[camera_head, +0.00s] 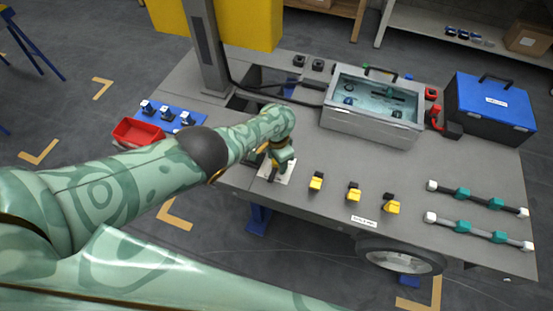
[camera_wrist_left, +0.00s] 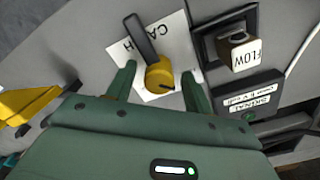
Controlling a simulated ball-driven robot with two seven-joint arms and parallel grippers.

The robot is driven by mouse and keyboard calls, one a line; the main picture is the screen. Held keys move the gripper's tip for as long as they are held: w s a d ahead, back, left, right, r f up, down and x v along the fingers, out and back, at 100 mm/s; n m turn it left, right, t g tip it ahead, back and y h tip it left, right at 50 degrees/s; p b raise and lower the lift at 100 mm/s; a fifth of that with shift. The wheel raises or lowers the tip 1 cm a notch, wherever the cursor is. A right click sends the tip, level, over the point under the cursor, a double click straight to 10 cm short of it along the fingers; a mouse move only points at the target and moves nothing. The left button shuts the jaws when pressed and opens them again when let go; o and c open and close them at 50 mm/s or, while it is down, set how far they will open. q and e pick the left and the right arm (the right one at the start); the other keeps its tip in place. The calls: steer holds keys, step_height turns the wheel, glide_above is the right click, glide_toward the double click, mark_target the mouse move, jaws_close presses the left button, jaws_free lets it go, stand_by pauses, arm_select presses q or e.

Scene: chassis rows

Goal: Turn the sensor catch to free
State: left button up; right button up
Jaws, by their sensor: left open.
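The sensor catch is a yellow round knob (camera_wrist_left: 159,74) with a dark lever, on a white plate (camera_wrist_left: 176,28) lettered CATCH. In the wrist view the lever points up and slightly left. In the head view the plate (camera_head: 287,178) lies at the left part of the grey bench, and my gripper hides most of the catch. My left gripper (camera_head: 279,160) is open above the plate. In the wrist view its two fingers (camera_wrist_left: 161,80) stand on either side of the yellow knob, with gaps showing. My right gripper is not in view.
A block lettered FLOW (camera_wrist_left: 239,51) and a dark signal box (camera_wrist_left: 245,108) with a green lamp are close by. Several yellow clips (camera_head: 353,192) stand to the right.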

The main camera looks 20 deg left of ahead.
arm_select(q)
step_height(320, 180, up, 16)
steer(key=p, duration=1.2)
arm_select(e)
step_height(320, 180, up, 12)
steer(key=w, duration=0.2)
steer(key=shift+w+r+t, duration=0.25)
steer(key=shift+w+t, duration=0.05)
